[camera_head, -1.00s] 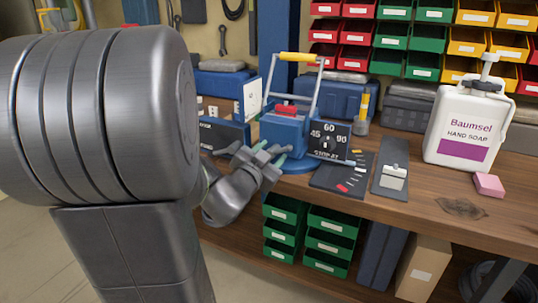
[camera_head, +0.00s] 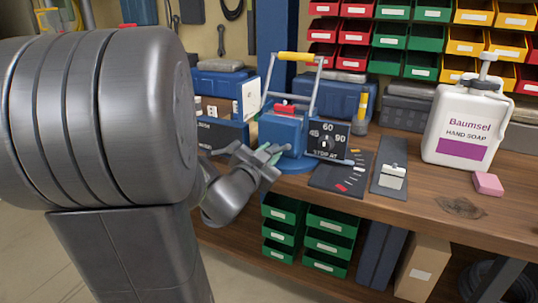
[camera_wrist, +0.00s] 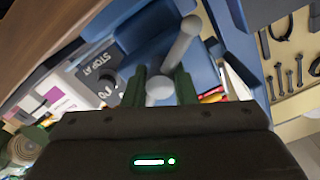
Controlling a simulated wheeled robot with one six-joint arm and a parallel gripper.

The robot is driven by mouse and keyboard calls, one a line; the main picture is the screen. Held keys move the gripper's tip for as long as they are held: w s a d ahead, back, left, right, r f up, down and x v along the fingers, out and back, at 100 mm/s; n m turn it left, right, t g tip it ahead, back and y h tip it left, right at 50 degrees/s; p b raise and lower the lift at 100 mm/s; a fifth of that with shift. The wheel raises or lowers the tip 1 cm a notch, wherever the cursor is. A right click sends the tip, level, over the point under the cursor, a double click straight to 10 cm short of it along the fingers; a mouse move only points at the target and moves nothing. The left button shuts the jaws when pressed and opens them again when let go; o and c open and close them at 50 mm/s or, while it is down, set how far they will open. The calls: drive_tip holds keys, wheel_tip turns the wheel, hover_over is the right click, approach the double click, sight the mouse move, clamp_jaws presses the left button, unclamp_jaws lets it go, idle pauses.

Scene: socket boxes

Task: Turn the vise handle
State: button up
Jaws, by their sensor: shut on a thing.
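The blue vise (camera_head: 283,133) stands on the workbench, on a round blue base. A dark plate marked "STOP AT" (camera_head: 328,141) with 45, 60 and 90 is on its right; it also shows in the wrist view (camera_wrist: 98,74). The grey vise handle (camera_wrist: 160,88) shows in the wrist view as a bar with round ends; one end lies between my fingers and the other (camera_wrist: 189,27) reaches up and right. My gripper (camera_head: 271,156) is at the vise's lower left, shut on the handle. In the head view its fingers mostly hide the handle.
A dark board with coloured marks (camera_head: 341,176) and a grey clip plate (camera_head: 391,177) lie right of the vise. A white soap bottle (camera_head: 465,124) and pink block (camera_head: 487,184) stand further right. A blue case (camera_head: 222,133) is close behind my gripper. Green bins (camera_head: 328,241) sit below.

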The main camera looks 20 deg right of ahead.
drive_tip(key=shift+f+m, duration=0.1)
drive_tip(key=shift+m, duration=0.3)
drive_tip(key=m+b, duration=0.2)
drive_tip(key=shift+m, duration=0.3)
drive_tip(key=shift+m+b, duration=0.8)
drive_tip(key=shift+m, duration=0.5)
drive_tip(key=o, duration=1)
